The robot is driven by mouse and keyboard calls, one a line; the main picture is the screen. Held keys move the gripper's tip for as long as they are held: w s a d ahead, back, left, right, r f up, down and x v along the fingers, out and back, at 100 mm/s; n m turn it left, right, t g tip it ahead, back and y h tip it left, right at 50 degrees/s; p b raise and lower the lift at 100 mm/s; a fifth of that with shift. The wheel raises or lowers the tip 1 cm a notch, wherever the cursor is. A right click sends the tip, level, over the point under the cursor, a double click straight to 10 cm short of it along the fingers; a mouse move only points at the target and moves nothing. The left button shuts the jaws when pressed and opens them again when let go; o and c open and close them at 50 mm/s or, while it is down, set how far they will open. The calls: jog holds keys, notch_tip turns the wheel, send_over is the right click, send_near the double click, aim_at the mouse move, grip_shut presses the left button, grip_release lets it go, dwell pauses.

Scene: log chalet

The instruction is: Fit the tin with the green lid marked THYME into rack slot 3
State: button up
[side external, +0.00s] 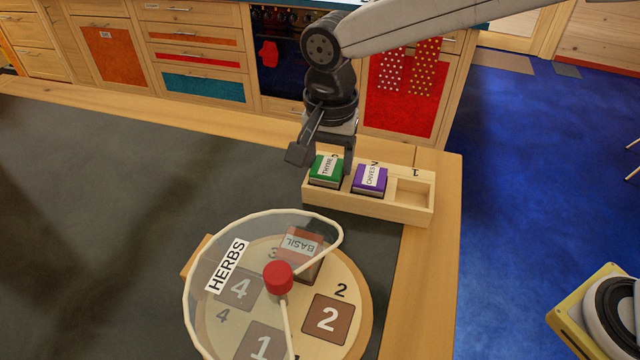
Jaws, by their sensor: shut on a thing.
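The tin with the green lid marked THYME (325,170) is at the left end of the wooden rack (370,208), in or just over the leftmost slot. I cannot tell whether it is fully seated. My gripper (338,156) is above and behind this tin, shut on it; the fingers partly hide its far side. A purple-lidded tin marked CHIVES (370,179) sits in the rack's middle slot, beside the THYME tin. The rack's right slot, marked 1, is empty. The number at the left slot is mostly hidden.
A round wooden carousel (352,284) with numbered places stands in front, with a clear cover marked HERBS and a red knob (278,278). A BASIL tin (301,250) shows in it. The dark table top (110,210) to the left is clear.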

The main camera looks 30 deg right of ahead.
aim_at(329, 161)
jog(key=shift+f, duration=0.1)
jog(key=o, duration=1)
notch_tip(329, 161, up, 12)
jog(key=shift+r, duration=0.15)
dwell(0.3)
dwell(0.4)
